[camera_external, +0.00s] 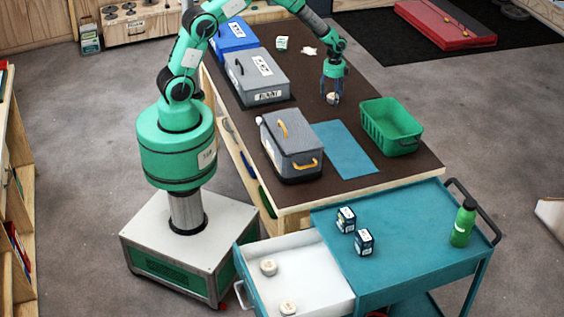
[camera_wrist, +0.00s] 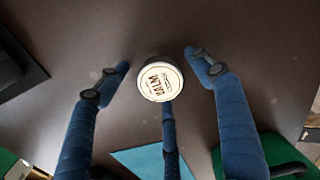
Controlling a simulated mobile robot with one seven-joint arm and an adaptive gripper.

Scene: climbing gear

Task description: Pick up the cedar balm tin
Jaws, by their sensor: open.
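A round tin with a cream lid reading "BALM" (camera_wrist: 160,80) stands on the dark table top; the smaller word on the lid is too small to read. It also shows in the external view (camera_external: 333,99), partly covered by the fingers. My gripper (camera_external: 332,97) points down over the tin. In the wrist view my gripper (camera_wrist: 162,82) has its blue fingers spread, one left and one right of the tin, with gaps to both. A third finger reaches up from below, its tip close to the tin's lower edge; whether it touches I cannot tell.
A green basket (camera_external: 378,126) stands right of the gripper, a blue mat (camera_external: 345,150) in front. Grey cases (camera_external: 262,72) and (camera_external: 296,140) stand left. Two round pale tins (camera_external: 268,267) and (camera_external: 288,308) lie in the trolley's open drawer. Bare table surrounds the tin.

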